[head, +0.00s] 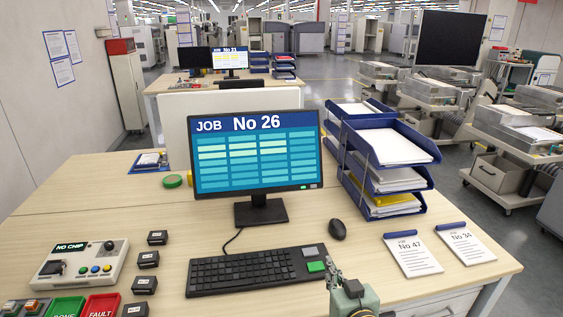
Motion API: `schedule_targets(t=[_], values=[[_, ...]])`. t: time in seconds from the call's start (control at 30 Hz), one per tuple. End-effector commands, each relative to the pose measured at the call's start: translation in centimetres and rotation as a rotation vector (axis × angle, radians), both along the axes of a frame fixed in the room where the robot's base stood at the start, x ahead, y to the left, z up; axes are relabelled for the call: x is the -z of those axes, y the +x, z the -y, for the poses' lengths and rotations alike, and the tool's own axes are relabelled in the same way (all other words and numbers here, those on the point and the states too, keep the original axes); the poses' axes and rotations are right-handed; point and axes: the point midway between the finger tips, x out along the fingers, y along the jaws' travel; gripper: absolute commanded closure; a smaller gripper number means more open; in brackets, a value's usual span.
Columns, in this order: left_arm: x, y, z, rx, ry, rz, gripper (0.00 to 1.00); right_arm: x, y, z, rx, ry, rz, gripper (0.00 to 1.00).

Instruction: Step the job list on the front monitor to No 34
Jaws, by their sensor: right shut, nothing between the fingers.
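The front monitor (256,152) stands on the near desk and reads "JOB No 26" above a grid of teal and pale cells. A black keyboard (250,270) lies in front of it. At the keyboard's right end are a grey key (309,252) and a green key (316,267). My right gripper (333,271) is at the bottom of the head view, shut and empty, just right of the green key. I cannot tell whether it touches the keyboard. A sheet marked No 34 (465,243) lies at the desk's right. My left gripper is not in view.
A mouse (338,230) lies right of the keyboard, before blue paper trays (385,150). A No 47 sheet (413,256) lies beside the No 34 sheet. A test box (82,262) and small black blocks (148,259) stand left. A back monitor (231,59) reads No 21.

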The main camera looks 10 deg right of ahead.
Motion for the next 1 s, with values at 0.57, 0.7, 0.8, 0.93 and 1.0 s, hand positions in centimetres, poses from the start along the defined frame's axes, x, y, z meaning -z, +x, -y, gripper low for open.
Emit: schedule_targets(t=[0.57,0.7,0.8,0.93,1.0], values=[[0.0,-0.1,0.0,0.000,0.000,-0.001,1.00,0.0,0.0,0.0,0.000,0.000,0.000,1.00],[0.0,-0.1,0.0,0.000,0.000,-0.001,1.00,0.0,0.0,0.0,0.000,0.000,0.000,1.00],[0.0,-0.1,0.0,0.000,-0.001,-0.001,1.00,0.0,0.0,0.0,0.000,0.000,0.000,1.00],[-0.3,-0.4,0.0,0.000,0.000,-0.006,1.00,-0.9,-0.5,-0.3,-0.003,-0.004,-0.003,1.00],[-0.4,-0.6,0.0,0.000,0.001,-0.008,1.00,-1.2,-0.9,-0.5,-0.002,-0.003,-0.008,1.00]])
